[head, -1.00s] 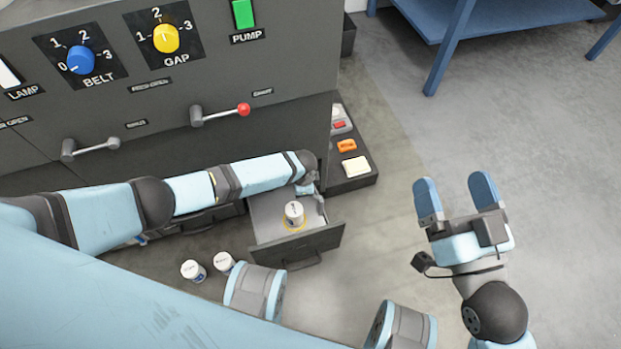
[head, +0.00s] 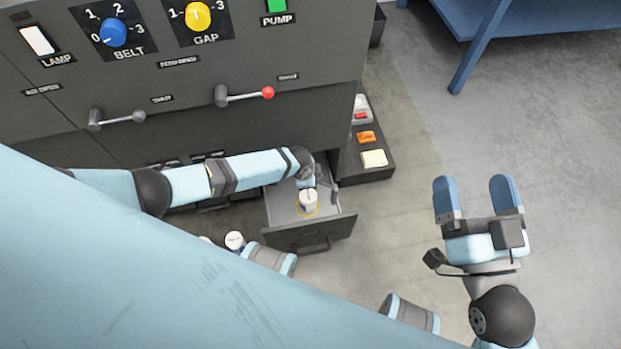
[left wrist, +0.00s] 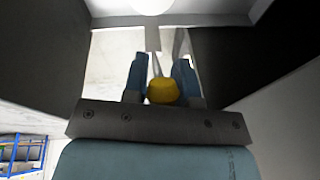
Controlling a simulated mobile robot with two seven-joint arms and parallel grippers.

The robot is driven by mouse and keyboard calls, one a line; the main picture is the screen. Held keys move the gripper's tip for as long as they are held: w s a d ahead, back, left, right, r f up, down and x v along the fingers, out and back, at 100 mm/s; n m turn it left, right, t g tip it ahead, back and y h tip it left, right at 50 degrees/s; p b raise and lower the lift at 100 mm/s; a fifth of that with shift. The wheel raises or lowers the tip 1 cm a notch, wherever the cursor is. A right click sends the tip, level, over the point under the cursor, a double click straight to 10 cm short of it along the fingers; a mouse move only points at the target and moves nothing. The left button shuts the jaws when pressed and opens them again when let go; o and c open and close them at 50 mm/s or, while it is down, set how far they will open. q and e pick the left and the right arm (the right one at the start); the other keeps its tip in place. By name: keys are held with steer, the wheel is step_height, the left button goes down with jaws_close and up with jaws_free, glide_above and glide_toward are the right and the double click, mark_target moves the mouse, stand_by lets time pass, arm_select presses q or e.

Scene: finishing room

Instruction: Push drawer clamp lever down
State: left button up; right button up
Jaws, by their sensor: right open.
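An open grey drawer (head: 350,212) sticks out of the machine in the head view. A white jar (head: 308,202) stands upright in it, with a yellow ring around its base. A thin grey piece (head: 334,188) at the drawer's right side may be the clamp lever; its position is unclear. My left gripper (head: 309,182) reaches over the drawer just behind the jar. In the left wrist view its blue fingers (left wrist: 160,75) are apart, with a rounded yellow thing (left wrist: 163,92) between them; whether they grip it is unclear. My right gripper (head: 478,190) is open and empty above the floor at right.
The machine panel carries a blue BELT knob (head: 113,33), a yellow GAP knob (head: 198,16) and a red-tipped lever (head: 246,96). A grey lever (head: 118,119) is farther left. A dark tray (head: 382,173) lies right of the drawer. Another white jar (head: 235,240) stands left of it.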

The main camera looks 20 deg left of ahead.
arm_select(q)
steer(key=shift+o, duration=1)
steer(key=shift+r, duration=0.3)
steer(key=p+v, duration=0.6)
steer(key=v, duration=0.7)
arm_select(e)
steer(key=s+d+f+g+h, duration=0.1)
steer(key=d+f+g+h, duration=0.3)
steer(key=f, duration=0.7)
steer(key=shift+s+d+g, duration=0.25)
steer(key=shift+s+g, duration=0.1)
steer(key=shift+g, duration=0.35)
arm_select(q)
steer(key=shift+s+r, duration=0.1)
steer(key=shift+c, duration=0.2)
